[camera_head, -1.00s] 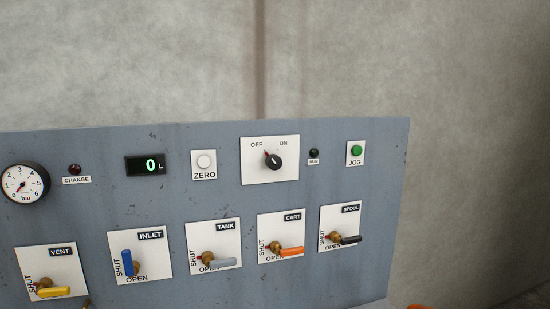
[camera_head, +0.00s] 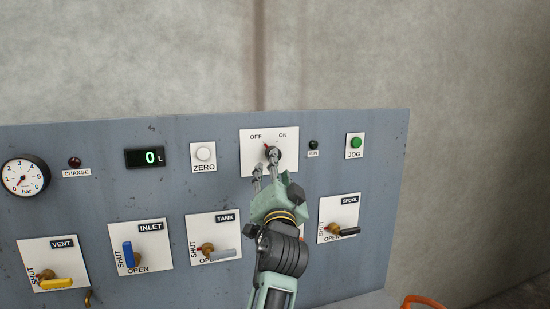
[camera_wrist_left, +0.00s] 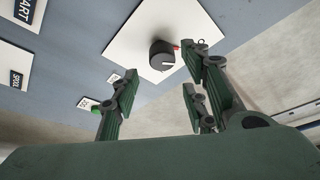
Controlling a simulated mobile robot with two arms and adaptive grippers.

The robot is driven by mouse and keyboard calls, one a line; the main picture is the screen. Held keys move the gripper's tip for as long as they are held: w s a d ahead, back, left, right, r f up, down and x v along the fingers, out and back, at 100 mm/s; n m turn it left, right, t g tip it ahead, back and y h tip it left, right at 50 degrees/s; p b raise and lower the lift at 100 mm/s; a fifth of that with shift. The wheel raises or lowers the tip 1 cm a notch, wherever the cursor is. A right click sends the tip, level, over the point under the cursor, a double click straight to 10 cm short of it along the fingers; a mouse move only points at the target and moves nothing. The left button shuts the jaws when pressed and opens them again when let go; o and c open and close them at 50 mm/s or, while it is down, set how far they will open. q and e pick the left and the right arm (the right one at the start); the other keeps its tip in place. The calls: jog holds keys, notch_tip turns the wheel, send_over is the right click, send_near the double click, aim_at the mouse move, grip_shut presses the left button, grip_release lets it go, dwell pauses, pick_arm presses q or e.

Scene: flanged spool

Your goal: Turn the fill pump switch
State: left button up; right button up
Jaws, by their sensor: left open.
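The switch is a black rotary knob (camera_head: 277,151) on a white plate (camera_head: 247,147) marked OFF and ON. Its red mark points up-left, towards OFF. My left gripper (camera_head: 265,163) is in front of the plate, its fingertips at the knob's lower left and partly covering it. In the left wrist view the knob (camera_wrist_left: 161,55) appears ahead between the spread fingers of my left gripper (camera_wrist_left: 158,72), which is open and empty. I cannot tell whether a finger touches the knob. My right gripper is not in view.
The grey panel (camera_head: 100,215) also carries a ZERO button (camera_head: 204,153), a green JOG button (camera_head: 355,142), a display (camera_head: 145,157) reading 0 L and a gauge (camera_head: 24,175). Lever valves line the lower row, including the grey TANK lever (camera_head: 223,255). My arm hides most of the CART valve.

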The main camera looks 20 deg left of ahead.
pick_arm(q)
jog(key=p+x, duration=0.1)
jog(key=x, duration=0.5)
jog(key=shift+w+p, duration=0.25)
jog(key=shift+p, duration=0.15)
jog(key=shift+a, duration=0.1)
jog(key=shift+c, duration=0.5)
